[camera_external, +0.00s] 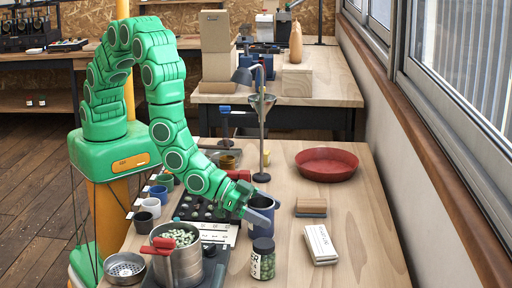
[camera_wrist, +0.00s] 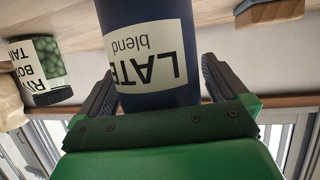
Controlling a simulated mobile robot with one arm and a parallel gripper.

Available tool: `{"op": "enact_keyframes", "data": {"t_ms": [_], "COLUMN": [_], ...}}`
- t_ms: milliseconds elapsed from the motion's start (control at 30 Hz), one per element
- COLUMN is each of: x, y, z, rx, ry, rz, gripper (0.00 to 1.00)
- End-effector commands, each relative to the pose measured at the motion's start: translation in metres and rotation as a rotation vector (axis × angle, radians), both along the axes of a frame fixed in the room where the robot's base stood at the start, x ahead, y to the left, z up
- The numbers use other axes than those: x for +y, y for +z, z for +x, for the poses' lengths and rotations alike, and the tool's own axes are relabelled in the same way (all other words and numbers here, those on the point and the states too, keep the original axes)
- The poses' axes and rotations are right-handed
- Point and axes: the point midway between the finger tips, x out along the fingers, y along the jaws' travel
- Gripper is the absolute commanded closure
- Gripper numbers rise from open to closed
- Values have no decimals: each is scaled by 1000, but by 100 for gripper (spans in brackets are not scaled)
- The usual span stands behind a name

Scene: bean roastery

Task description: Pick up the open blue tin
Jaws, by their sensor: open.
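The blue tin (camera_external: 261,228) stands upright on the wooden table, partly hidden by my gripper (camera_external: 262,207). I cannot see into its top. In the wrist view the tin (camera_wrist: 118,12) appears upside down, with a cream label reading "LATE blend" (camera_wrist: 150,55). My gripper (camera_wrist: 158,85) is open, with one dark finger on each side of the tin. A gap shows on the right side; on the left the finger is very close, and I cannot tell whether it touches.
A black-lidded jar of green beans (camera_external: 262,262) stands close in front of the tin, and a pot of beans (camera_external: 176,262) is to the left. A red pan (camera_external: 327,165) is behind.

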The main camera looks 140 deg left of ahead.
Motion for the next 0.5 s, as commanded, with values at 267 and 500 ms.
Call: {"op": "enact_keyframes", "data": {"t_ms": [267, 500], "x": [0, 0], "y": [0, 0], "z": [0, 0], "rx": [1, 1], "ry": [0, 0], "rz": [1, 1], "gripper": [29, 53]}}
